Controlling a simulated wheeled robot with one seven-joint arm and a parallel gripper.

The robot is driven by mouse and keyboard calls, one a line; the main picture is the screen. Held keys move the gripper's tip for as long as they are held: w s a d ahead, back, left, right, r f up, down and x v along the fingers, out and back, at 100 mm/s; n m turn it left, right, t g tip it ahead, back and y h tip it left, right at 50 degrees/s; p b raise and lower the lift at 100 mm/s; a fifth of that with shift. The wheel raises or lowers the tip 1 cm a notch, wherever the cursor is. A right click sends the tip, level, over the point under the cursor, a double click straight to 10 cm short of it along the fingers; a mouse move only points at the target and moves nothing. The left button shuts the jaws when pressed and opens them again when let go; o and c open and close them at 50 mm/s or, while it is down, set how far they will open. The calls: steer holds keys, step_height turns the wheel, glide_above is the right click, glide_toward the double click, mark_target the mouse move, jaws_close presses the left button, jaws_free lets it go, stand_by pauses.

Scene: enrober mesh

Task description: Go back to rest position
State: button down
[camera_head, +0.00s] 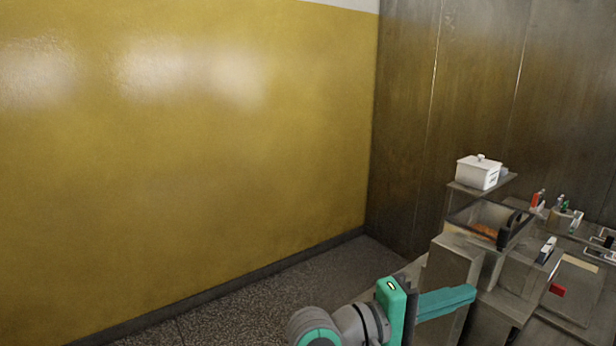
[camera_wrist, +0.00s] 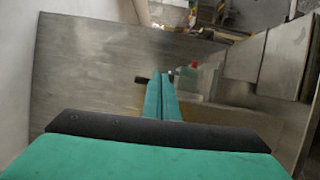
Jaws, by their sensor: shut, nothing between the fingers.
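My gripper (camera_head: 447,301) is teal and shows at the lower right of the head view, with its fingers pointing right toward the grey metal machine (camera_head: 456,262). In that view the fingers lie in front of the machine's lower body. In the wrist view my gripper (camera_wrist: 163,78) has its two teal fingers together, with nothing seen between them. A grey metal surface (camera_wrist: 90,75) lies beyond the fingers there. Whether the fingers touch anything cannot be told.
A white lidded box (camera_head: 478,174) stands on a shelf of the machine. Several small bottles (camera_head: 560,203) and a red item (camera_head: 557,290) are at the right. A yellow wall (camera_head: 180,170) and open speckled floor (camera_head: 240,310) are at the left.

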steer(key=w+a+f+n+t+y, duration=0.2)
steer(key=a+f+n+t, duration=0.15)
steer(key=f, duration=0.55)
steer(key=w+a+f+n+t+y, duration=0.25)
steer(key=f+t, duration=0.25)
steer(key=f, duration=0.5)
steer(key=s+a+f+t+y, duration=0.1)
steer(key=s+a+f+y, duration=0.35)
steer(key=f, duration=0.25)
steer(key=s+a+f+t+y, duration=0.1)
steer(key=s+a+f+y, duration=0.2)
steer(key=a+f, duration=0.35)
steer(key=s+a+f+m+y, duration=0.1)
steer(key=s+a+f+y, duration=0.2)
steer(key=s, duration=0.4)
steer(key=s+a+f+m+y, duration=0.1)
steer(key=s+a+f+m, duration=0.15)
steer(key=s+f, duration=0.35)
steer(key=s+a+r+m+y, duration=0.1)
steer(key=s+r+m, duration=0.1)
steer(key=s, duration=0.6)
steer(key=s+a+r+m+y, duration=0.1)
steer(key=s+r+m, duration=0.1)
steer(key=s, duration=0.6)
steer(key=shift+a+m, duration=0.3)
steer(key=shift+m, duration=0.45)
steer(key=shift+t, duration=0.25)
